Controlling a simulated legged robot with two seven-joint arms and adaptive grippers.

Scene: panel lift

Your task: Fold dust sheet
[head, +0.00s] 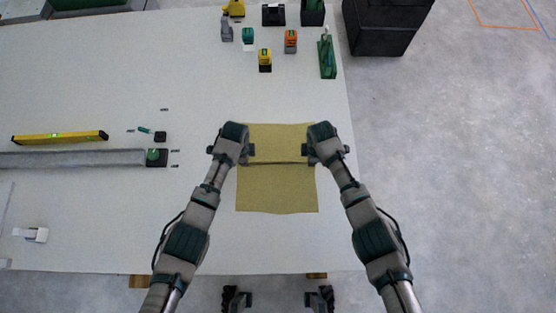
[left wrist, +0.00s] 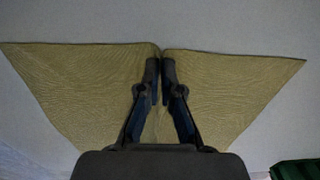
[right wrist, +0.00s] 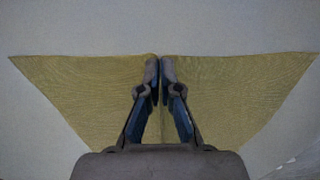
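The dust sheet (head: 277,190) is a yellow-olive square cloth lying on the white table. A dark crease or raised ridge runs across it between my two grippers. My left gripper (head: 247,154) is at the sheet's left edge and my right gripper (head: 312,154) at its right edge, level with each other. In the left wrist view the fingers (left wrist: 161,75) are close together with the sheet (left wrist: 90,85) pinched up between them. The right wrist view shows the same, with fingers (right wrist: 160,75) shut on the sheet (right wrist: 85,90). The cloth between the fingertips is mostly hidden.
The white table (head: 120,220) is clear around the sheet. A yellow level (head: 60,138) and a long grey bar (head: 75,159) lie at left. Several tools, including an orange one (head: 291,41) and a green one (head: 327,57), stand at the back. A dark case (head: 385,28) stands beyond the right edge.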

